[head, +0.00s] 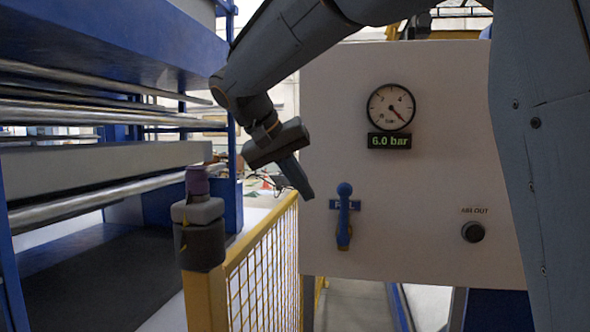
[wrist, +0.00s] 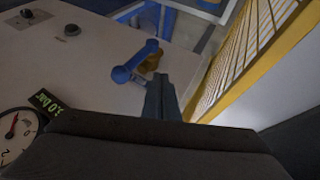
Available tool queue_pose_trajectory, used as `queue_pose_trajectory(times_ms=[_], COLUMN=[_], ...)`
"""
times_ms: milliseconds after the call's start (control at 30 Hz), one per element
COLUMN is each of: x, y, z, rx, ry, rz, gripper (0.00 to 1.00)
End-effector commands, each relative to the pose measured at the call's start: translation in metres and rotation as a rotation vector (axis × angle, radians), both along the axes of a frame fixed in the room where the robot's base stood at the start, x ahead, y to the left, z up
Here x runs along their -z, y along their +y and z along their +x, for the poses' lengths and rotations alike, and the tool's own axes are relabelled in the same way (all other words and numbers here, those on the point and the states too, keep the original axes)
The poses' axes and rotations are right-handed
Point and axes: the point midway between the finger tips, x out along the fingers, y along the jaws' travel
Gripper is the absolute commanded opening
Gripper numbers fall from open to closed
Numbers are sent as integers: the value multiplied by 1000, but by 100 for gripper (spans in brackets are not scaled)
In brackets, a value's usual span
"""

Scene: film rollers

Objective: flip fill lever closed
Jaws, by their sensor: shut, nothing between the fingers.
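The blue fill lever (head: 344,215) is on the pale panel and stands upright in the head view, its rounded end at the top. A brass-coloured part shows at its lower end. In the wrist view the lever (wrist: 135,63) lies just beyond my fingertips, with the brass part (wrist: 153,60) beside it. My gripper (head: 306,192) is shut and empty, pointing down and right, to the left of the lever in the head view. It also shows in the wrist view (wrist: 160,82). A gap shows between fingertips and lever; its depth is hard to judge.
A gauge (head: 391,107) sits above a display (head: 389,141) reading 6.0 bar. A dark knob (head: 473,232) marked AIR OUT is at the panel's lower right. A yellow mesh fence (head: 262,265) and a post with a purple-topped grey fitting (head: 198,225) stand at left, near rollers.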

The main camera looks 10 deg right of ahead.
Motion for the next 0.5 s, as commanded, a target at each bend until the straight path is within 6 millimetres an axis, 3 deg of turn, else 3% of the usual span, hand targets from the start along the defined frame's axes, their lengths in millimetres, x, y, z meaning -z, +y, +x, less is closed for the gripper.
queue_pose_trajectory(times_ms=[167,300,500], x=[27,22,24], y=[-20,-41,-54], z=[8,3,1], rx=[2,3,0], ry=[5,0,1], rz=[0,2,0], gripper=[0,0,0])
